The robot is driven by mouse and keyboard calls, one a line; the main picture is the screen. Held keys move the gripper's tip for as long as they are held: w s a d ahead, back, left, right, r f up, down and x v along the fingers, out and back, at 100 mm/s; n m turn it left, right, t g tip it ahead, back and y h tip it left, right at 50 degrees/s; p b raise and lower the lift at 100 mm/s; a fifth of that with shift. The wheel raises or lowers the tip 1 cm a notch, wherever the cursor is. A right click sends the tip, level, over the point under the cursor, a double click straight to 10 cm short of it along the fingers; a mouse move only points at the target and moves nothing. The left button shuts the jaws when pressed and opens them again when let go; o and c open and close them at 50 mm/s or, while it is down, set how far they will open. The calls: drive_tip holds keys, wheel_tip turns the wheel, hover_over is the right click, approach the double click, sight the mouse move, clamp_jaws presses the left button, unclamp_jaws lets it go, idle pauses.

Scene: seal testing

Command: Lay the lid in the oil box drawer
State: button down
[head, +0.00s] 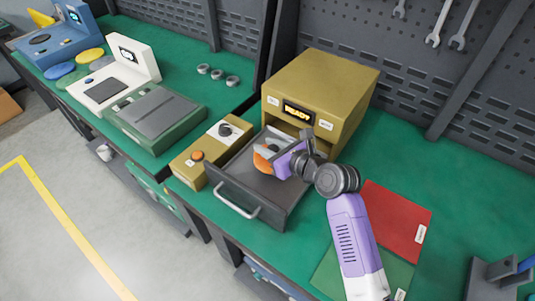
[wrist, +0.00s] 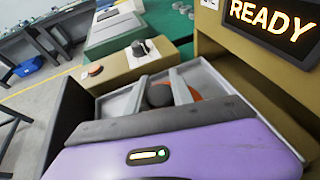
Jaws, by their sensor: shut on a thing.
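The oil box (head: 322,88) is a mustard-yellow cabinet with a lit READY display. Its grey drawer (head: 236,190) is pulled out, and its dark front also shows in the wrist view (wrist: 72,115). An orange lid (head: 262,160) with a dark knob is in my gripper, over the drawer's interior. The lid also shows in the wrist view (wrist: 194,94), partly hidden by my fingers. My gripper (head: 273,153) is shut on the lid's knob, seen between the fingers in the wrist view (wrist: 158,93). I cannot tell whether the lid touches the drawer floor.
A yellow control box (head: 205,155) with an orange button and dark knob stands left of the drawer. A red mat (head: 395,222) and a green mat lie to the right. Green and white machines stand further left. A pegboard with wrenches is behind.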

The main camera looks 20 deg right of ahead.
wheel_tip(320, 180, down, 3)
drive_tip(key=shift+f, duration=0.1)
drive_tip(key=c, duration=1.1)
unclamp_jaws()
drive_tip(key=shift+s, duration=0.1)
drive_tip(key=v, duration=1.2)
